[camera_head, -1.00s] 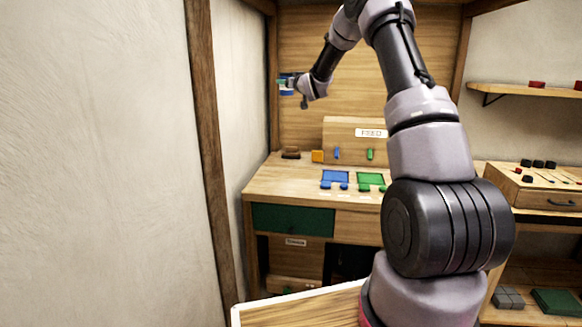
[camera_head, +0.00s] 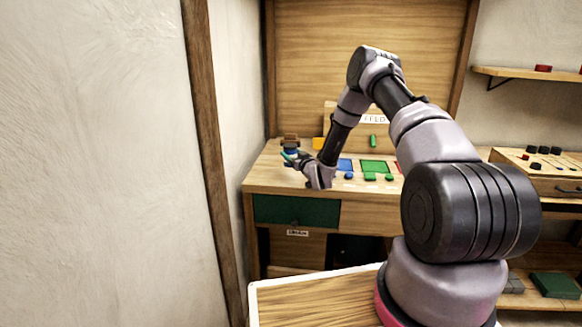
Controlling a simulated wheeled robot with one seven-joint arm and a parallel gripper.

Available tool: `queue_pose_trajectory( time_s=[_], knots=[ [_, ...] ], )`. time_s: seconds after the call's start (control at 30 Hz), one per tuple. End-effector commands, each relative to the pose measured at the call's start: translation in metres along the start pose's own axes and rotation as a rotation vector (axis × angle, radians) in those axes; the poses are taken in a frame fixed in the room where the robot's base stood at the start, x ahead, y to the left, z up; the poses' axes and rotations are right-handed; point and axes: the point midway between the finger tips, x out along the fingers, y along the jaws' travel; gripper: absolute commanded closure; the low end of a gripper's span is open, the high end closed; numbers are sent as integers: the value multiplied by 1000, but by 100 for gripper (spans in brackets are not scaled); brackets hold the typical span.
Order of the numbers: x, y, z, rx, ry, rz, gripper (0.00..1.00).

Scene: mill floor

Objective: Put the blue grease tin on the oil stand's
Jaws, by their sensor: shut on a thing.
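My gripper (camera_head: 293,157) is at the left end of the workbench, low over its top, seen small and from behind. It is shut on the blue grease tin (camera_head: 291,150), of which only a small blue part shows. A small brown block-like thing (camera_head: 289,139) shows right behind the tin; it may be the oil stand, but I cannot tell for sure. I cannot tell whether the tin touches it or the bench top. My gripper and wrist hide part of the tin and the bench around it.
The wooden workbench (camera_head: 262,178) has a green drawer front (camera_head: 297,211). Blue (camera_head: 345,165) and green (camera_head: 374,167) pads lie to the right of my wrist. A yellow block (camera_head: 318,143) and a FELD-marked board (camera_head: 373,119) stand behind. A wall closes off the left.

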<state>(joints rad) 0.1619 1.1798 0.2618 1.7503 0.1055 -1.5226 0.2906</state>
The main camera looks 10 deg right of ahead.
Motion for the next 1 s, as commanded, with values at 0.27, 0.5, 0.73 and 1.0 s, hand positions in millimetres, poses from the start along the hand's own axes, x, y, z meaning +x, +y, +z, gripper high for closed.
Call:
queue_pose_trajectory(
  time_s=[0.27,0.5,0.73,1.0],
  knots=[
    [0,-1,26,-1,1,-1,100],
    [1,0,53,-1,3,-1,100],
    [1,0,53,-1,3,-1,100],
    [1,0,56,0,1,-1,0]
  ],
)
